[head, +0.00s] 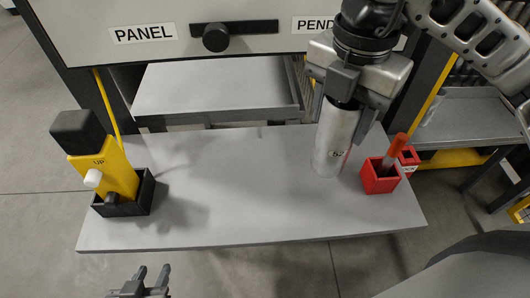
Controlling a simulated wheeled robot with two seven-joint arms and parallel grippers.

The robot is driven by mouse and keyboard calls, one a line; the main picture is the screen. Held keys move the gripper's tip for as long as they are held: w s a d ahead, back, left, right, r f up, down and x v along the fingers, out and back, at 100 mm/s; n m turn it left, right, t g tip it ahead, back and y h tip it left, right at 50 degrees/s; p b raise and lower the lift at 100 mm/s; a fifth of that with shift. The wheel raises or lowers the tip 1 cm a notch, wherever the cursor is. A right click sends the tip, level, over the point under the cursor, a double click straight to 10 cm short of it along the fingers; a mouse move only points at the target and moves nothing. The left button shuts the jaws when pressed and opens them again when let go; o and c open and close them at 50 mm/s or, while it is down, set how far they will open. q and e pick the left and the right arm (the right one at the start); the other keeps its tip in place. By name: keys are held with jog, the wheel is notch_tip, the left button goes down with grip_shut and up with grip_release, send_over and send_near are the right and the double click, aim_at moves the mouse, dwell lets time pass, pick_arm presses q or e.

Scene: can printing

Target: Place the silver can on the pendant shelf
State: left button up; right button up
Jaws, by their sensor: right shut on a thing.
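The silver can (333,143) is upright, gripped near its top by my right gripper (349,98), which reaches down from the upper right. The can is over the right part of the grey table; I cannot tell whether its base touches the surface. My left gripper (141,283) is at the bottom left, in front of the table's near edge, with its two fingers apart and nothing between them. A yellow pendant (107,172) marked UP stands in a black holder (125,205) at the table's left. A label starting "PEND" (313,25) is partly hidden by my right arm.
The grey table (240,205) is clear between the black holder and the can. A red box (380,177) with a red-handled tool stands right of the can. Behind are a panel (160,45) labelled PANEL with a black handle (216,38), and a lower grey shelf (210,88).

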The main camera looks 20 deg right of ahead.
jog(key=w+a+f, duration=0.5)
jog(key=a+f, duration=0.3)
jog(key=f, duration=0.3)
jog(key=shift+a, duration=0.1)
jog(key=shift+f, duration=0.15)
jog(key=o, duration=0.9)
jog(key=shift+o, duration=0.2)
